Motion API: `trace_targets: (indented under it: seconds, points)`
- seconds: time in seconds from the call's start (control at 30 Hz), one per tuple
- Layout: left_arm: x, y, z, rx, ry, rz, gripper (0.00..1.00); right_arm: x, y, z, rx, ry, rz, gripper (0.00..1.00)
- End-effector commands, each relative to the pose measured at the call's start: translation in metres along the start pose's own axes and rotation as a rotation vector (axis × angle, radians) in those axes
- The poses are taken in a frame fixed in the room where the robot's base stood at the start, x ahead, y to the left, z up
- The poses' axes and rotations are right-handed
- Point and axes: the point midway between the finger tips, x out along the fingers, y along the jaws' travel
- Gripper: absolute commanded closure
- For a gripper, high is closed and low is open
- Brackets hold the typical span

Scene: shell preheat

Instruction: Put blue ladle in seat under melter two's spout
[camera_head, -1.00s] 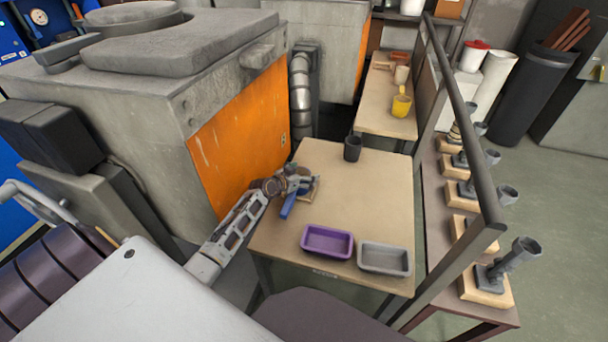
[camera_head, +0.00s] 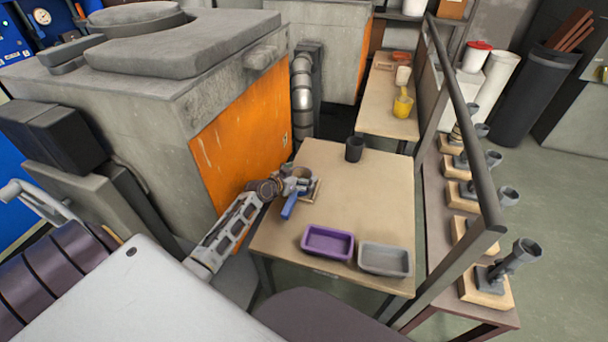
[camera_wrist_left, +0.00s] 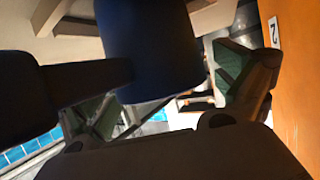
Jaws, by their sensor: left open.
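The blue ladle (camera_head: 289,207) is at the left edge of the near table, beside the orange panel of the near melter; its blue handle points toward me. A small pale wooden base (camera_head: 316,190) shows under and beside it; its seating there is partly hidden. My left gripper (camera_head: 293,185) is at the ladle, open. In the left wrist view, a large dark blue part of the ladle (camera_wrist_left: 155,50) fills the upper middle, between the green-padded fingers. A "2" label (camera_wrist_left: 274,32) shows on the orange panel. My right gripper is not in view.
The near table (camera_head: 365,205) holds a purple tray (camera_head: 327,242), a grey tray (camera_head: 384,259) and a dark cup (camera_head: 354,149). A far table (camera_head: 375,115) carries a yellow ladle (camera_head: 403,105). A dark rail (camera_head: 462,115) runs along the right. The table's middle is clear.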

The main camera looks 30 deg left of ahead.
Motion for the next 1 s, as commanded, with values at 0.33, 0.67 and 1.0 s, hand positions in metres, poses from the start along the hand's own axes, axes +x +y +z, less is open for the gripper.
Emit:
trace_targets:
  seconds: [0.33,0.67,1.0]
  points:
    - [-0.030,0.000,0.001,0.001,-0.001,0.000,0.02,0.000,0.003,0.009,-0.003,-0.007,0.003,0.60]
    - [-0.046,0.000,-0.001,0.000,0.001,0.000,0.02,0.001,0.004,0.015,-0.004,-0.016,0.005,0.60]
    - [-0.047,0.000,0.000,0.000,0.000,0.001,0.02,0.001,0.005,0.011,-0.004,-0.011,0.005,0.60]
